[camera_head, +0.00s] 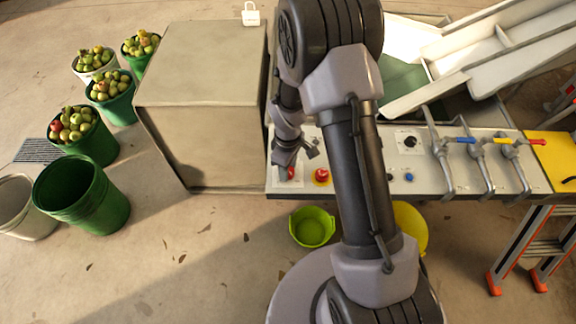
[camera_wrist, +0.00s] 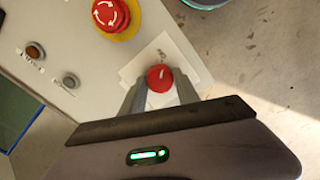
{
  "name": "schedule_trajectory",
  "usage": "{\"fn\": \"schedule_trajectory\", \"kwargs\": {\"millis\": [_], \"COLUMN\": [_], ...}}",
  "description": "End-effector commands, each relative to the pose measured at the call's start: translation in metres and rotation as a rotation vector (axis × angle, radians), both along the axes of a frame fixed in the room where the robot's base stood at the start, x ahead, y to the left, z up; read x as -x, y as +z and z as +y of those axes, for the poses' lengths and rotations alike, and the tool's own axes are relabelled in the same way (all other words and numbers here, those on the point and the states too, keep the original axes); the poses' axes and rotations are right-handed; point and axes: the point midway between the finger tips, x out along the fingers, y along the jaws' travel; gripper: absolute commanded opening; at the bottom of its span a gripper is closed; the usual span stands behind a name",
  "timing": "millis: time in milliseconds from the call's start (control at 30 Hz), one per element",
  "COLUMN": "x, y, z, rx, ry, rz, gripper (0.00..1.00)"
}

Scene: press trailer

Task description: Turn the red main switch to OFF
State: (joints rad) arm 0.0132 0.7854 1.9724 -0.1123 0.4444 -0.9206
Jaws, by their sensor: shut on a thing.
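The red main switch (camera_wrist: 159,77) is a round red knob with a pale mark on a white plate (camera_wrist: 183,52), at the end of the grey control panel. In the wrist view my gripper (camera_wrist: 160,88) has one finger on each side of the knob and is shut on it. In the head view the switch (camera_head: 290,173) shows as a small red spot below my gripper (camera_head: 287,160); the fingers partly hide it. The lettering on the plate is too small to read.
A red emergency stop button (camera_wrist: 110,14) on a yellow base sits beside the switch, also seen in the head view (camera_head: 321,175). Small buttons (camera_wrist: 71,81) lie further along the panel (camera_head: 335,150). A large beige cabinet (camera_head: 205,70) stands left of the panel. A green bucket (camera_head: 312,227) is below.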

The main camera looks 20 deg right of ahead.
Motion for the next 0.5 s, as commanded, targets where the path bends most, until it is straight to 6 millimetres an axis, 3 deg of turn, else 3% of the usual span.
{"fn": "schedule_trajectory", "kwargs": {"millis": [500], "x": [-0.0004], "y": [0.0002], "z": [0.0000], "rx": [0.000], "ry": [0.086], "rz": [-0.001], "gripper": [0.00]}}
